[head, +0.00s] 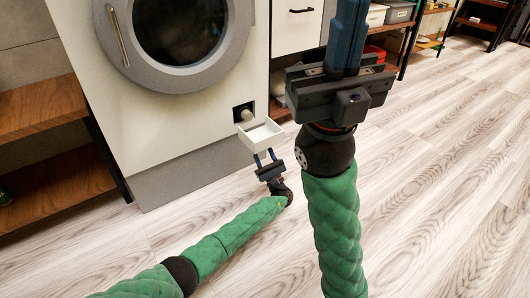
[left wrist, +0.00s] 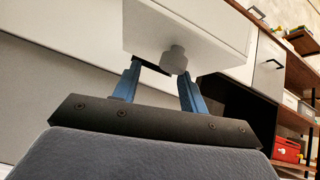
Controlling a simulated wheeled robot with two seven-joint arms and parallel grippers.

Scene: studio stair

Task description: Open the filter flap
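The white filter flap (head: 261,135) is open at the lower right of the washing machine (head: 165,110), standing out from its front like a shallow tray. Behind it the dark filter recess (head: 238,108) is uncovered, with a round light knob (head: 246,115) in it. In the left wrist view the knob (left wrist: 174,60) shows near the lower edge of a white box-like part. My left gripper (head: 265,156) is just below the flap, its two blue fingers apart with nothing seen held; contact with the flap is unclear. My right gripper (head: 348,25) is raised, fingers together and empty.
The round machine door (head: 178,40) is closed above. A wooden shelf (head: 50,195) stands at the left. White drawers (head: 297,25) and shelves with a red box (left wrist: 287,149) are at the right. The wood-look floor (head: 440,170) is clear at the right.

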